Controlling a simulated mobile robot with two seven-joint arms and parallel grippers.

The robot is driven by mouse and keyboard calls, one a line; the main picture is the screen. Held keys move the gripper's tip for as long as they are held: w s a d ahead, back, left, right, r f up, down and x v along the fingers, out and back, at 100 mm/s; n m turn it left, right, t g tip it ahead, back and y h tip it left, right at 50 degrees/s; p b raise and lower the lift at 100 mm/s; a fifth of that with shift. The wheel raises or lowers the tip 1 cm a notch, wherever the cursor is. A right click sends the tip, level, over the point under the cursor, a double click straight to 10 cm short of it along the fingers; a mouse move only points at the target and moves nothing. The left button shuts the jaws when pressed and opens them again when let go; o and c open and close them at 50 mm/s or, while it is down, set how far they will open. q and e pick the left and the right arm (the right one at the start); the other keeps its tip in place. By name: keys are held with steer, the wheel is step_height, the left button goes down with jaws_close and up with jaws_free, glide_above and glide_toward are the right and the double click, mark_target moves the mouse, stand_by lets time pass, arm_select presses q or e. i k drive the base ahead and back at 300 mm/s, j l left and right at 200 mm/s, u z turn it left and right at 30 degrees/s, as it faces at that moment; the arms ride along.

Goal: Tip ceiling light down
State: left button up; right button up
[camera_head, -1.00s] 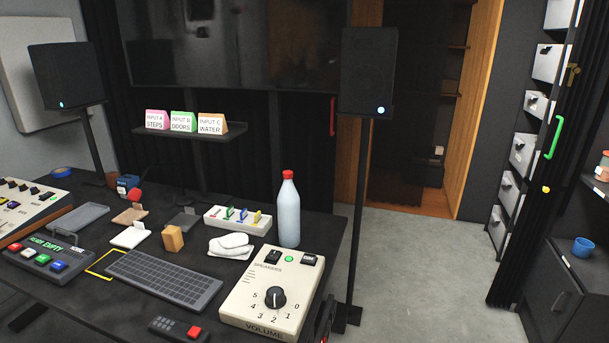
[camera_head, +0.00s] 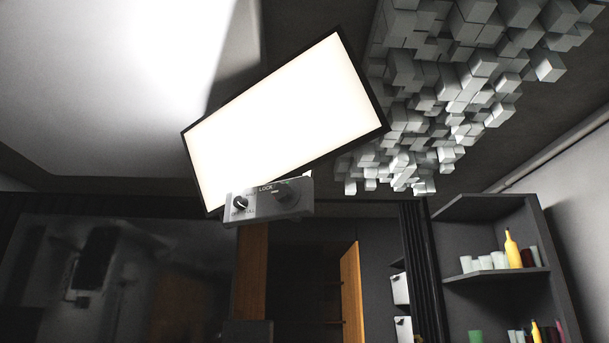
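The ceiling light (camera_head: 285,115) is a bright white rectangular panel in a thin black frame, lit, in the upper middle of the head view. It appears slanted, with its right end higher in the picture. A grey control box (camera_head: 268,202) with the word LOCK sits at its lower edge. The box has a dark round knob (camera_head: 241,202) on the left and a second dark knob (camera_head: 284,193) on the right. Neither of my grippers is in view.
Grey block-shaped acoustic panels (camera_head: 440,95) hang from the ceiling at right. A dark corner shelf (camera_head: 500,274) with cups and bottles stands at lower right. A large dark screen (camera_head: 95,275) is at lower left. An orange wooden door panel (camera_head: 351,292) shows low in the middle.

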mark_target(318, 105)
steer(key=u, duration=0.7)
steer(key=i+l+u, duration=0.15)
steer(key=l+u, duration=0.25)
steer(key=i+l+u, duration=0.1)
steer(key=l+u, duration=0.25)
steer(key=l, duration=0.15)
steer(key=l+u, duration=0.75)
steer(key=l, duration=0.25)
